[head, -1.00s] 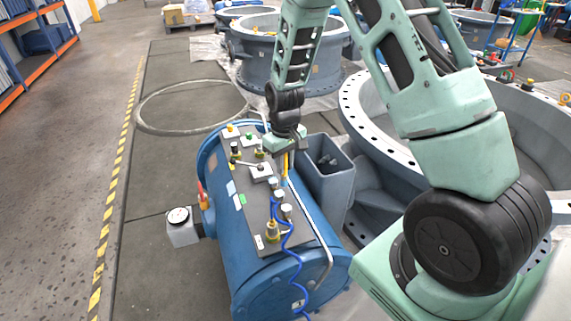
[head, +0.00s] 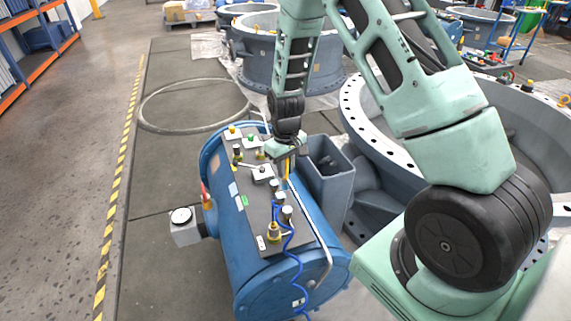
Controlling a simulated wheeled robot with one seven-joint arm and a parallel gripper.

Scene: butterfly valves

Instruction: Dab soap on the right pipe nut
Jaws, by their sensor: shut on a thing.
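My gripper (head: 286,149) is above the right edge of the dark panel (head: 256,212) on top of the blue tank (head: 240,277). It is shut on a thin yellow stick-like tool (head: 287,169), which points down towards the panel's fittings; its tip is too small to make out. Several small fittings stand along the panel. A fitting with a pale top (head: 278,187) is just below the tool, and another (head: 287,213) is nearer me. A brass-coloured fitting (head: 273,231) has a blue coiled hose by it. I cannot tell which is the right pipe nut, or whether the tool touches one.
A grey open bin (head: 332,175) stands right of the tank, close to my gripper. A large grey flanged ring (head: 365,135) is further right. A white-faced gauge box (head: 181,222) is at the tank's left. The floor left of it is clear.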

